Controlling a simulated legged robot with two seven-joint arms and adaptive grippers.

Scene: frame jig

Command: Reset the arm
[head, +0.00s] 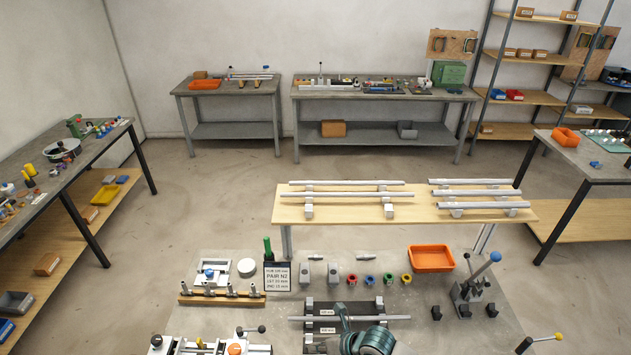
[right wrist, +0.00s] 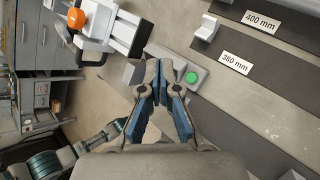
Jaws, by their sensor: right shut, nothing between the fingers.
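My right gripper (head: 342,310) is at the bottom centre of the head view, over the dark strips of the jig on the bench. In the right wrist view its blue-padded fingers (right wrist: 160,92) are closed together, with nothing between them. The tips are beside a grey block with a green button (right wrist: 191,77); whether they touch it is unclear. Part of my left arm (right wrist: 40,165) shows at the lower left of the right wrist view, its finger state unclear. A long silver bar (head: 375,318) lies across the jig (head: 375,304).
A vise with an orange knob (head: 235,349) is left of the gripper. An orange bin (head: 432,259), a lever press (head: 475,290) and a sign (head: 277,276) stand on the bench. Silver bars rest on a wooden shelf (head: 330,209) behind.

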